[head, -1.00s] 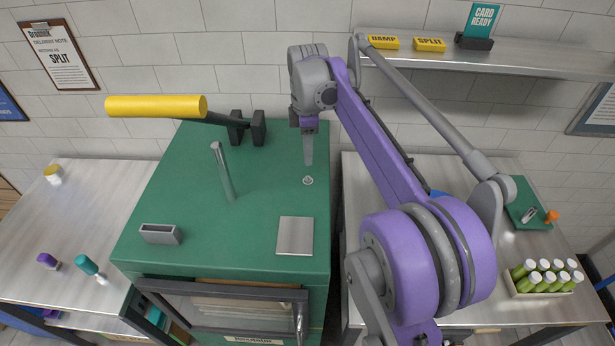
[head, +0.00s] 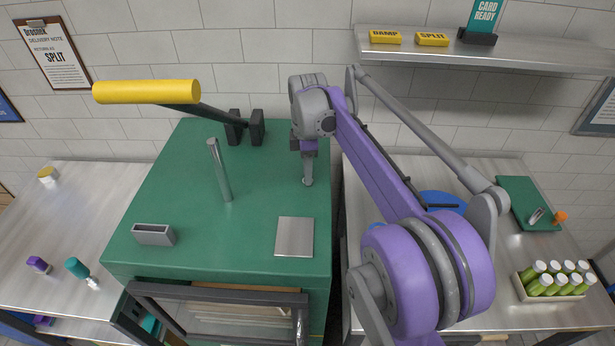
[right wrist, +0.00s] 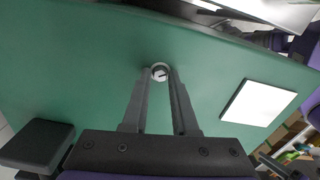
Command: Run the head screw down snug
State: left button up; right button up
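The head screw (right wrist: 160,72) is a small round silver screw with a dark slot. It stands on the green top (head: 265,190) of the machine. My right gripper (head: 308,180) points straight down at it from above. In the right wrist view the two dark fingertips (right wrist: 160,76) lie one on each side of the screw head and appear to touch it. In the head view the fingertips mostly cover the screw. How far the screw stands up from the green surface cannot be judged. My left gripper is not in view.
A yellow-handled lever (head: 146,92) and an upright metal rod (head: 220,170) stand left of the screw. A square metal plate (head: 295,237) and a slotted metal holder (head: 154,235) sit nearer the front. Steel counters flank the machine; a shelf (head: 490,48) hangs at right.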

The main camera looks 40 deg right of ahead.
grip_shut()
jog(key=m, duration=0.3)
jog(key=shift+m, duration=0.3)
jog(key=m, duration=0.3)
jog(key=shift+m+p, duration=0.3)
jog(key=shift+m, duration=1.4)
